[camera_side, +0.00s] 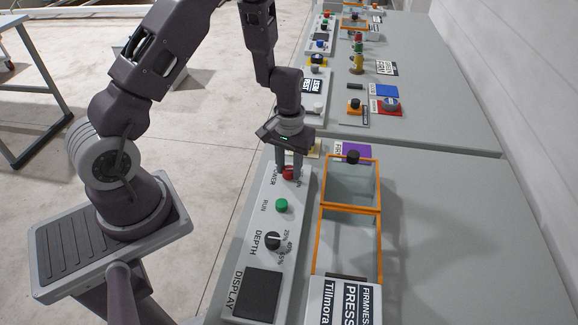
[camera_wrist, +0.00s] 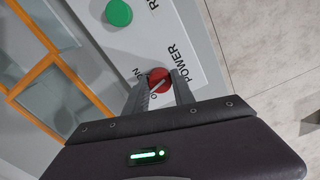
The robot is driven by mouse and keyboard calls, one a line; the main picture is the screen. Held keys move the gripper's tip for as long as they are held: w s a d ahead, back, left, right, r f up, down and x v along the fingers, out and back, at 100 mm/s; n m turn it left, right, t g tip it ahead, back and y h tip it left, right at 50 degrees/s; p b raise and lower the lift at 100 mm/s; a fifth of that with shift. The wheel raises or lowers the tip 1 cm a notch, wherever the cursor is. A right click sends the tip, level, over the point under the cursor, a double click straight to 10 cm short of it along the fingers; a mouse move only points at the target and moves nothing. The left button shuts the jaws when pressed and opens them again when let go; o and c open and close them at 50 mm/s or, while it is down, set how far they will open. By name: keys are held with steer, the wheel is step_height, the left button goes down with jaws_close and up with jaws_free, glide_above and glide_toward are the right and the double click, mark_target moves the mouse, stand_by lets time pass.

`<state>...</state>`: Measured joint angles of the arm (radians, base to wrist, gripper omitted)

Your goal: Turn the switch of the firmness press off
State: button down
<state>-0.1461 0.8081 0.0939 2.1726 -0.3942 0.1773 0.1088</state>
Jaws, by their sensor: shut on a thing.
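The firmness press's control panel (camera_side: 238,267) is a long light grey box along the near side of the bench, and it also shows in the wrist view (camera_wrist: 208,55). Its power switch is a red round knob (camera_side: 289,173) at the panel's far end, marked POWER. In the wrist view the red knob (camera_wrist: 159,80) has a pale pointer line and sits between my fingers, with "ON" and part of another label beside it. My gripper (camera_side: 288,168) points down and is shut on the red knob. The fingers partly hide the knob and its labels.
A green RUN button (camera_side: 282,205), a black DEPTH dial (camera_side: 272,240) and a dark display (camera_side: 257,293) lie along the same panel. An orange-framed clear enclosure (camera_side: 348,235) stands close to its right. More control boxes stand on the far bench (camera_side: 440,110).

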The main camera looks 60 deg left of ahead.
mark_target(289, 169)
steer(key=shift+r+n, duration=0.1)
steer(key=shift+n, duration=1.5)
steer(key=c, duration=1.1)
jaws_free()
steer(key=shift+o, duration=0.2)
step_height(289, 169, up, 7)
